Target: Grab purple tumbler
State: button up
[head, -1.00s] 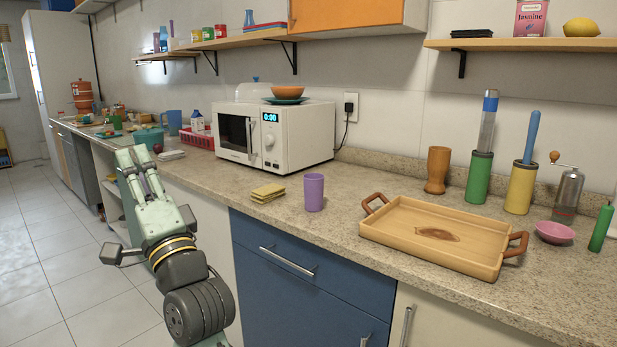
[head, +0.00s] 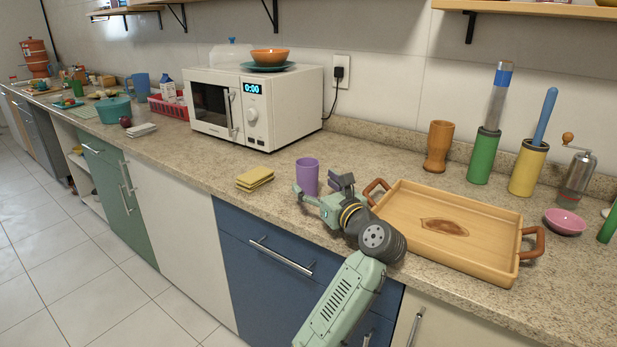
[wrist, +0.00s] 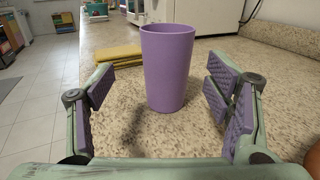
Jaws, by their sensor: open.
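The purple tumbler (head: 307,176) stands upright on the speckled counter, near its front edge. It also shows in the middle of the wrist view (wrist: 167,70). My gripper (head: 322,192) is just in front of the tumbler. In the wrist view my gripper (wrist: 160,100) is open, with one purple-padded finger on each side. The tumbler stands between and slightly beyond the fingers, with a gap on both sides. Nothing is held. In the head view my gripper hides the tumbler's lower part.
Yellow folded cloths (head: 255,179) lie left of the tumbler. A wooden tray (head: 450,225) with brown handles is close on the right. A white microwave (head: 290,105) stands behind. A brown wooden cup (head: 438,146) is at the back. The counter between tumbler and microwave is clear.

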aim_at(313, 175)
jog(key=shift+d+r+p+x, duration=0.15)
jog(key=shift+p+x, duration=0.2)
jog(key=shift+x, duration=0.65)
jog(key=shift+d+r+p+x, duration=0.15)
jog(key=shift+p+x, duration=0.25)
jog(key=shift+x, duration=0.65)
jog(key=shift+d+r+p+x, duration=0.15)
jog(key=shift+p+x, duration=0.2)
jog(key=shift+x, duration=0.65)
jog(key=shift+w+a, duration=0.1)
jog(key=shift+w, duration=0.1)
jog(key=shift+c, duration=0.5)
jog(key=c, duration=1.2)
jog(key=shift+o, duration=0.2)
